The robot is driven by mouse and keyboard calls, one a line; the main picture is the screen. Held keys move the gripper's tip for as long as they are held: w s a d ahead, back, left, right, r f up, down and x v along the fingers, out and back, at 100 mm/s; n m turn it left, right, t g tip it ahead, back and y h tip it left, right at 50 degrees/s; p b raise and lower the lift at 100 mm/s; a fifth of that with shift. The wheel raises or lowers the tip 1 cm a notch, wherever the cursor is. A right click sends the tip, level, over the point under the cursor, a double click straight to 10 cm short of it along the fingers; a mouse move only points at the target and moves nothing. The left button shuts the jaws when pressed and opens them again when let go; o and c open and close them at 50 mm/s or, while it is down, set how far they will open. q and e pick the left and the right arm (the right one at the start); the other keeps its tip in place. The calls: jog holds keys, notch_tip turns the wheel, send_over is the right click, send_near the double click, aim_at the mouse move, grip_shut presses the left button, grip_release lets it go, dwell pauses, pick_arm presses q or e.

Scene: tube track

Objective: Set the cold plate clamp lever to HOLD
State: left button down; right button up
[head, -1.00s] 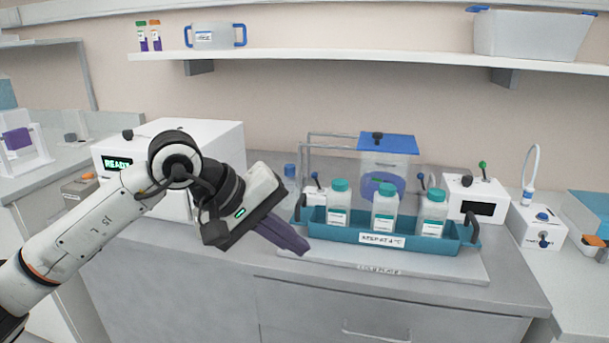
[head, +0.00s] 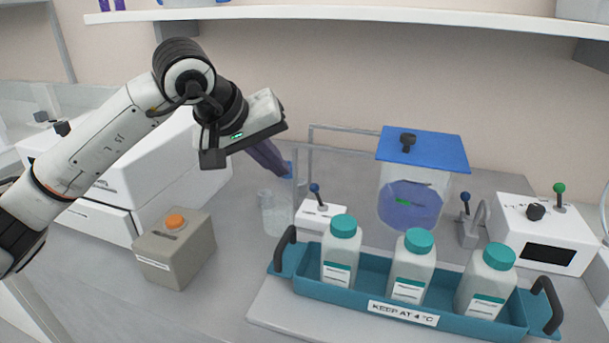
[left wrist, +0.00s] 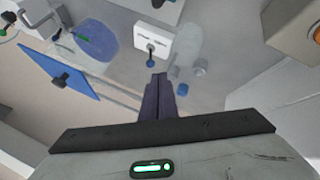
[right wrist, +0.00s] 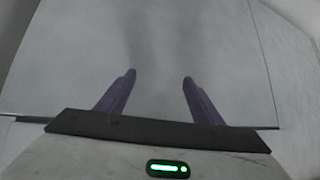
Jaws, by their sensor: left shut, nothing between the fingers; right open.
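A small white box (head: 312,219) with a short blue-knobbed lever (head: 315,189) stands behind the left end of the blue tray. The lever leans slightly left in the head view. My left gripper (head: 282,168) is shut and empty, above and left of this lever. In the left wrist view, its fingertips (left wrist: 160,78) point close to the blue knob (left wrist: 150,63), apparently apart from it. A second blue-knobbed lever (head: 465,198) stands on a grey bracket at the right. I cannot read a HOLD mark. My right gripper (right wrist: 158,78) is open and empty over a plain grey surface.
The blue tray (head: 452,324) holds three teal-capped bottles on a pale plate (head: 268,318). A blue-lidded clear tank (head: 410,190) stands behind. A clear beaker (head: 275,215) and grey box (head: 175,255) are at left. A white box with a green-knobbed lever (head: 560,198) is at right.

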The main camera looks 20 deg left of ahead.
pick_arm(q)
send_near(317, 196)
jog(key=w+f, duration=0.1)
jog(key=w+a+f, duration=0.1)
jog(key=f, duration=0.1)
jog(key=shift+w+a+f, duration=0.2)
jog(key=shift+a+f, duration=0.05)
jog(key=shift+w+d+f, duration=0.1)
jog(key=shift+w+f, duration=0.3)
jog(key=shift+f, duration=0.1)
pick_arm(e)
jog(key=shift+s, duration=0.5)
jog(key=shift+s+d, duration=0.1)
jog(key=shift+d, duration=0.05)
